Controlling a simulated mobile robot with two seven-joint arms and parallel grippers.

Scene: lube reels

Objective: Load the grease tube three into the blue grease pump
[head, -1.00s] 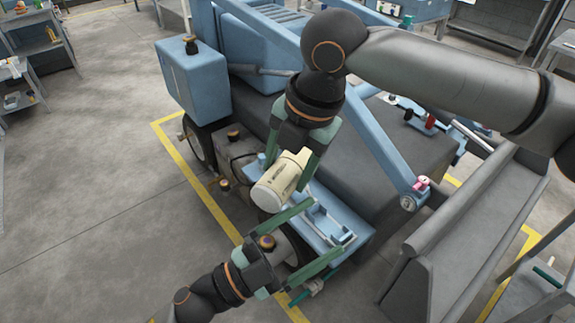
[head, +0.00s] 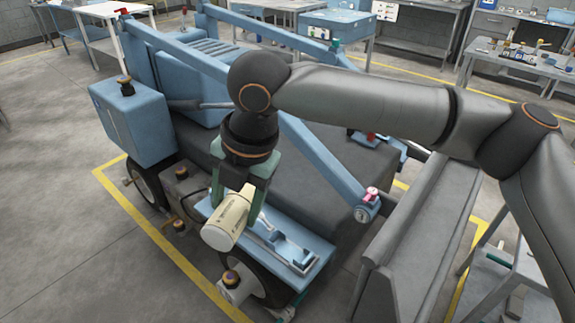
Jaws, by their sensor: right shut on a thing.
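A cream cylindrical tube (head: 228,218) with dark print on its side hangs tilted in my right gripper (head: 241,190). The gripper's green fingers point down and are shut on the tube's upper part. The tube is in front of a blue tray-like ledge (head: 318,262) on the machine's near side and overlaps its left part in the view. Blue clamp-like fittings (head: 285,246) sit on the ledge. I cannot tell whether these are the grease pump, or whether the tube touches the ledge. The tube's number is unreadable. My left gripper is out of view.
The large grey and blue machine (head: 300,150) fills the middle. A blue box (head: 127,122) is at its left and a long grey trough (head: 420,230) at its right. Yellow lines (head: 165,245) border it. Floor to the left is clear. Workbenches stand behind.

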